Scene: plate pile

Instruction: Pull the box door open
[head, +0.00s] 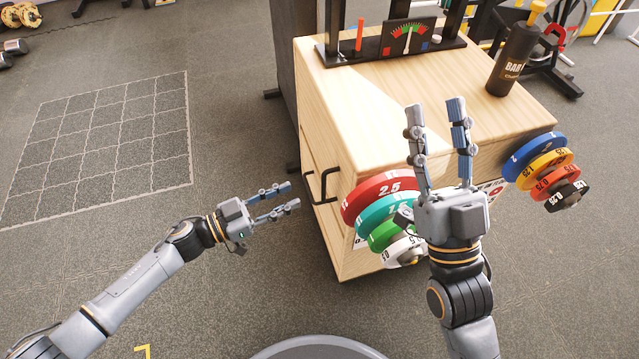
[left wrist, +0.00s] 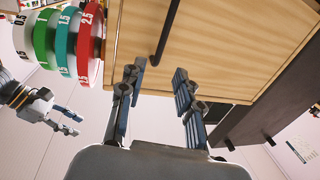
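The wooden box (head: 350,115) stands right of centre in the head view. Its door (left wrist: 225,40) is the pale wood face on the left side and looks shut. A black bar handle (head: 323,187) sticks out from that face; it also shows in the left wrist view (left wrist: 165,35). My left gripper (head: 294,196) is open and empty, just left of the handle, fingers pointing at it. In the left wrist view the handle is beyond the fingertips (left wrist: 160,74), apart from them. My right gripper (head: 436,106) is open and empty, raised in front of the box.
Coloured weight plates stick out from the box's front on the left (head: 378,195) and right (head: 540,155), the left ones near my right gripper. A black bottle (head: 512,60) and a gauge stand (head: 408,40) are on the box top.

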